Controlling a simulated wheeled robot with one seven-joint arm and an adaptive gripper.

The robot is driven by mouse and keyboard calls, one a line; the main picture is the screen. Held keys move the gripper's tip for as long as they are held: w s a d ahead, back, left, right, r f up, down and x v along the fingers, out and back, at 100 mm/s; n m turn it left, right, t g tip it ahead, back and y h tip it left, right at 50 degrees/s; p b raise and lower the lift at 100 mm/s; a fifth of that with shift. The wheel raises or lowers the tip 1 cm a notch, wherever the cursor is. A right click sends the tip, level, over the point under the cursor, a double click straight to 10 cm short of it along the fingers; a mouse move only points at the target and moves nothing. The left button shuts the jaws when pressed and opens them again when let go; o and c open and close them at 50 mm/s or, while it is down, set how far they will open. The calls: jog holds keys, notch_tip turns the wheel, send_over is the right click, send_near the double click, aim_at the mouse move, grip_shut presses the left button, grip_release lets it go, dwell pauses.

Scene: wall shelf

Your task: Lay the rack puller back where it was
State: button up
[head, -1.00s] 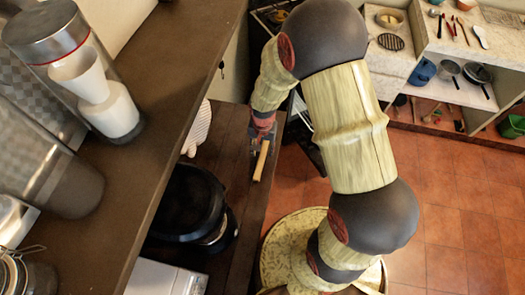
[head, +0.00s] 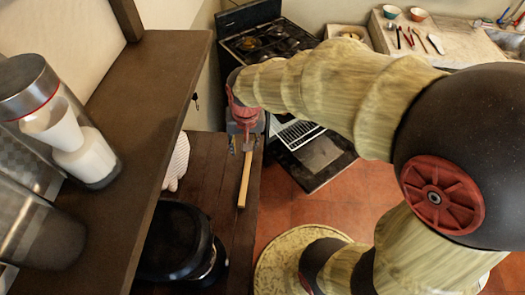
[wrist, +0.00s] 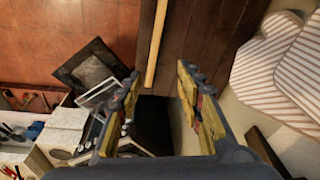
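The rack puller, a thin pale wooden stick (head: 244,181), lies along the right edge of the dark wooden counter (head: 215,165) in the head view. In the wrist view the stick (wrist: 156,45) runs upward along the counter's left edge. My gripper (head: 242,146) is above the near-wall end of the stick. In the wrist view my gripper (wrist: 160,80) is open, its two yellow-padded fingers apart on either side of the stick's lower end. Neither finger touches it visibly. The exact height gap between fingers and stick cannot be told.
A striped mitt (head: 177,162) and a black pot (head: 172,243) sit on the counter. The brown upper shelf (head: 150,110) with a glass canister (head: 62,120) is at left. A stove (head: 265,45) and an open oven door (head: 315,155) are beyond the counter.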

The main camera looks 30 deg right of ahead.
jog(key=s+r+n+t, duration=0.3)
jog(key=s+r+n, duration=0.1)
jog(key=s+r, duration=0.9)
jog(key=shift+s+r, duration=0.25)
jog(key=shift+r, duration=0.25)
notch_tip(320, 180, down, 10)
jog(key=b, duration=1)
